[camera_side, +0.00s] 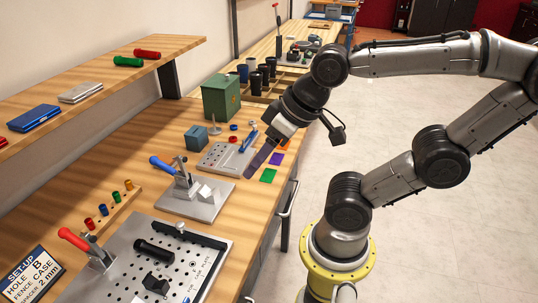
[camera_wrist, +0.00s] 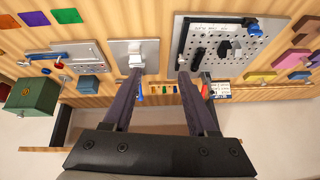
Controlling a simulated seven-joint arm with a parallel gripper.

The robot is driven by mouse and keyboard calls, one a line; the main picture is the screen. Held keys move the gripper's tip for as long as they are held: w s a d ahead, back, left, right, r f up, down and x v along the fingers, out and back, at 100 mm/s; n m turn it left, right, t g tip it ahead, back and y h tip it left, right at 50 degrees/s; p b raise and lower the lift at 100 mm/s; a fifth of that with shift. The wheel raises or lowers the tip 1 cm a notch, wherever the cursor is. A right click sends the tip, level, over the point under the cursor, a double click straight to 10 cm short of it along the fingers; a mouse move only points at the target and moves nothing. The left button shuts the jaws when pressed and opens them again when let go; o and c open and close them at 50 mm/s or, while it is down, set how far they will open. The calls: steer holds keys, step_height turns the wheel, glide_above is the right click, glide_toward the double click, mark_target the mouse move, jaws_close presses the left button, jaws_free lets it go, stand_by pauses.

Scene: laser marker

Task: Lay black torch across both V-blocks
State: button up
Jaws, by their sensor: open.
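A black cylinder (camera_side: 153,250), which looks like the torch, lies on its side on the perforated grey plate (camera_side: 120,262) in the front of the side view. Pale angled blocks (camera_side: 212,192), perhaps the V-blocks, sit on a smaller grey plate with a blue-handled clamp (camera_side: 162,163); their exact shape is unclear. A pale block also shows on that plate in the wrist view (camera_wrist: 136,61). My gripper (camera_side: 250,175) hangs above the bench edge, beyond the smaller plate. Its fingers are apart and empty in the wrist view (camera_wrist: 160,77). It is away from the cylinder.
A red-handled clamp (camera_side: 74,240) and a black block (camera_side: 155,284) stand on the perforated plate. A green box (camera_side: 221,97), a blue-grey box (camera_side: 197,137) and another plate with small parts (camera_side: 222,158) lie farther back. A shelf (camera_side: 100,72) overhangs at left.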

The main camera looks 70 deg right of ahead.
steer(key=shift+o, duration=0.5)
steer(key=shift+s+d+n+h, duration=0.3)
steer(key=shift+s+d+n, duration=0.2)
steer(key=shift+s+d, duration=0.25)
